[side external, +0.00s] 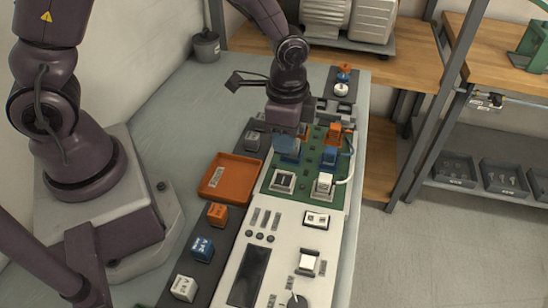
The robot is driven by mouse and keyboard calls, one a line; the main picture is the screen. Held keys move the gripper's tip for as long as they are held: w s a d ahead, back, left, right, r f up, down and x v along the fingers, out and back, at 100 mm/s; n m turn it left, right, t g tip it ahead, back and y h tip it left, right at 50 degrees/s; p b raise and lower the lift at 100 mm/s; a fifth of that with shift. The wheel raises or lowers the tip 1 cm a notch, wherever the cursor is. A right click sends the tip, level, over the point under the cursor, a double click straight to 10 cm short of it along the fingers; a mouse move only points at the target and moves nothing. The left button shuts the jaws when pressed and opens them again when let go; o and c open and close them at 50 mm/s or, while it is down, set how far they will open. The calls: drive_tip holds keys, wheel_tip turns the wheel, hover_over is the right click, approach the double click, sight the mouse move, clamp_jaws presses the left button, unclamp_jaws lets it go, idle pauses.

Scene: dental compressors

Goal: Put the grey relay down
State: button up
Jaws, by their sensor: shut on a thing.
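My gripper (288,138) points down over the back left of the green board (303,187). It is shut on a blue block (289,150), small in this view and partly hidden by the fingers. I cannot tell whether the block touches the board. A light grey relay (323,185) stands at the board's front right. A darker grey block (252,140) sits on the dark strip left of the board. Another light grey relay (184,288) is at that strip's near end. A square socket (282,181) at the board's front left looks empty.
Orange (333,133) and blue (330,155) blocks stand close to the right of my gripper. Orange (217,213) and blue (202,248) relays stand on the dark strip. A white control panel (285,240) lies in front.

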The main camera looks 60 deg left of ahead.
drive_tip(key=s+a+f, duration=0.1)
drive_tip(key=s+a, duration=0.4)
drive_tip(key=a, duration=0.1)
drive_tip(key=m, duration=0.4)
hover_over(233, 181)
wheel_tip(233, 181, down, 3)
drive_tip(key=shift+m, duration=0.4)
drive_tip(key=shift+f, duration=3.65)
drive_tip(key=shift+f, duration=0.1)
drive_tip(key=o, duration=0.9)
